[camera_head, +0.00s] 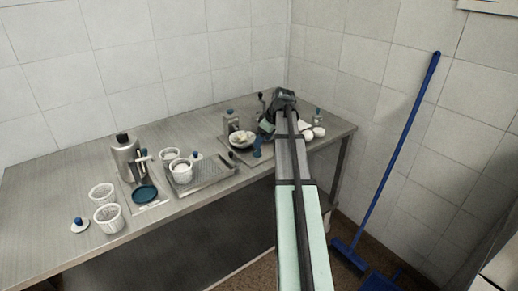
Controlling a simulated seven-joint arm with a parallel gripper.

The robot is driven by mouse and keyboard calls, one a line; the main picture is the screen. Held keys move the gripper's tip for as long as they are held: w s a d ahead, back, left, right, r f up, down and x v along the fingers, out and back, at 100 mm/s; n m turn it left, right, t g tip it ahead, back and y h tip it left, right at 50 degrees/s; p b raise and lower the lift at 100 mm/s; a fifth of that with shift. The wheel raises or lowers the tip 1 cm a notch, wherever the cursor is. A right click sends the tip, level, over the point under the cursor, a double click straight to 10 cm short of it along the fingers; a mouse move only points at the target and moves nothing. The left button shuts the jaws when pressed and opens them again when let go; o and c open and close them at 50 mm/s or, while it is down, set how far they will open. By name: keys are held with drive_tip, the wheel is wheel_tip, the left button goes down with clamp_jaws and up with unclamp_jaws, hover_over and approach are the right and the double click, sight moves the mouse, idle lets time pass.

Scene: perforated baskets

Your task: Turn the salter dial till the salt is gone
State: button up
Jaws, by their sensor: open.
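My arm reaches across the right part of the steel table, and my gripper (281,101) is at its far end there. My gripper is open, but its fingertips are small and partly hidden by my own arm. I cannot tell for certain which thing is the salter. A grey upright container with a blue top (231,121) stands just left of my gripper. A dark crank-like part (261,101) shows close beside my gripper's left side. A small clear container with a blue top (317,115) stands to the right. No dial or salt can be made out.
White perforated baskets (108,218), a metal canister (127,158) and a tray (213,177) stand left. A blue broom (398,154) leans at right. The table's front left is clear.

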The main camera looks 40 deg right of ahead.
sight(259, 154)
drive_tip(key=shift+x, duration=2.85)
drive_tip(key=c, duration=1.1)
